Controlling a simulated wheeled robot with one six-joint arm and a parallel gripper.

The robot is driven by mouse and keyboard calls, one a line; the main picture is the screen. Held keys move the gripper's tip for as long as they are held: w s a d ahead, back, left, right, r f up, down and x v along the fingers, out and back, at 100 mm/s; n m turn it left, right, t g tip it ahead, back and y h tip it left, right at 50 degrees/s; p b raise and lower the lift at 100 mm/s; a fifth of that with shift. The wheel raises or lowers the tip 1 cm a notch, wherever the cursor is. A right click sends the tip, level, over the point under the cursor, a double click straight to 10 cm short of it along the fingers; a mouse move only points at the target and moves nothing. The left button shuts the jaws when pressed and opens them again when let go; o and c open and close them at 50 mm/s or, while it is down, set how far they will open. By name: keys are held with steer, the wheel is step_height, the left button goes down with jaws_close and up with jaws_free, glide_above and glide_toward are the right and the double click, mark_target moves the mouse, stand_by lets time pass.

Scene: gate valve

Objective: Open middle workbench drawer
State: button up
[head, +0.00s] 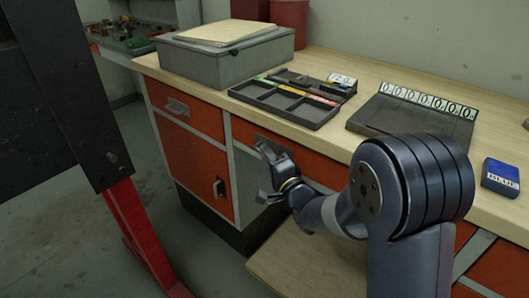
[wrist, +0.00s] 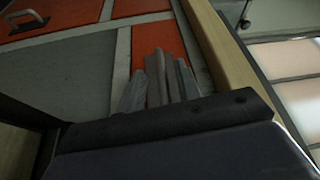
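The middle drawer (head: 322,178) has an orange front under the bench top and looks closed. Its front also shows in the wrist view (wrist: 150,42). My gripper (head: 265,173) is at the left part of this drawer front, with its fingers spread one above the other. In the wrist view my gripper (wrist: 160,82) points at the orange front, and a grey bar, seemingly the drawer handle (wrist: 157,66), lies between the fingers. I cannot tell whether the fingers touch it. In the head view the handle is mostly hidden behind my gripper.
The left drawer (head: 203,117) and the cabinet door (head: 195,165) below it are closed. A grey box (head: 222,62), a divided tray (head: 287,102), a dark plate (head: 405,118) and a blue box (head: 500,177) stand on the bench top. A red post (head: 137,235) stands at left.

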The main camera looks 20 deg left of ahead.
steer(key=shift+x, duration=1.15)
steer(key=shift+r, duration=0.1)
steer(key=shift+c, duration=0.5)
jaws_close()
